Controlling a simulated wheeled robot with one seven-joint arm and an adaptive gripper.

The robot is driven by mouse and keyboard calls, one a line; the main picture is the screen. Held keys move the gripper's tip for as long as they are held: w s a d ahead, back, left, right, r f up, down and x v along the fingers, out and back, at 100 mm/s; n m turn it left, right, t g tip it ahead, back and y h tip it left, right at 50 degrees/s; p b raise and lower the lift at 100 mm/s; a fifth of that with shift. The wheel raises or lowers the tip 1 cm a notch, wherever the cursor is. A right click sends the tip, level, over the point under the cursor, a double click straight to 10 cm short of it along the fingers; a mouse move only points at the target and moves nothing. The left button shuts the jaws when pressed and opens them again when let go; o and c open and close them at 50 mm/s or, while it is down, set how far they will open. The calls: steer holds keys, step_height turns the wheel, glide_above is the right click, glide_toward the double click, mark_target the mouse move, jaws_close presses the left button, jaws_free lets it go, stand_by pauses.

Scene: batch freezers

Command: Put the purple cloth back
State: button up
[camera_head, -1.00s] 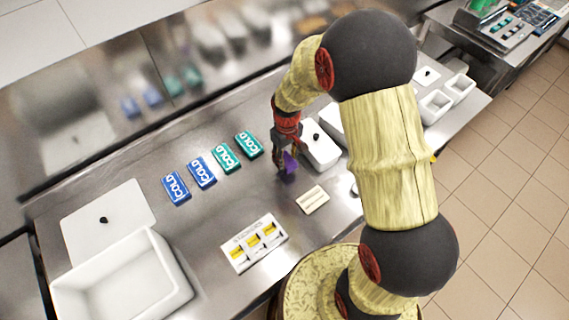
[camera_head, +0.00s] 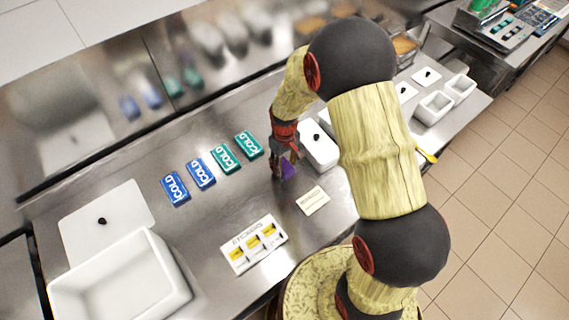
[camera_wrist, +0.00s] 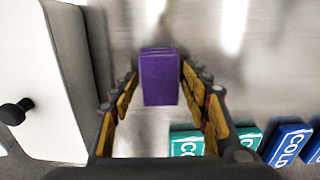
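The purple cloth (camera_head: 288,171) is a small folded block at my gripper's tips, partly hidden by a finger in the head view. In the wrist view the cloth (camera_wrist: 160,80) shows between and just beyond the two fingertips, with a narrow gap on each side. My gripper (camera_head: 284,168) points down over the steel counter, and its fingers stand apart. I cannot tell whether the cloth rests fully on the counter.
A small pale label card (camera_head: 313,200) lies just right of the cloth. A white lidded container (camera_head: 318,147) stands close behind it. Blue (camera_head: 201,174) and green COLD packs (camera_head: 225,159) lie left. A white card with yellow marks (camera_head: 253,245) and a white bin (camera_head: 120,285) are nearer.

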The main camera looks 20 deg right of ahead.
steer(key=shift+o, duration=1)
step_height(320, 180, up, 12)
steer(key=p, duration=0.2)
step_height(320, 180, up, 11)
steer(key=t, duration=0.2)
glide_above(285, 166)
steer(key=s, duration=0.3)
steer(key=s+r+m+t, duration=0.3)
steer(key=s+r, duration=1.1)
steer(key=s, duration=0.5)
steer(key=shift+m+t, duration=0.3)
step_height(285, 166, down, 6)
steer(key=b, duration=0.6)
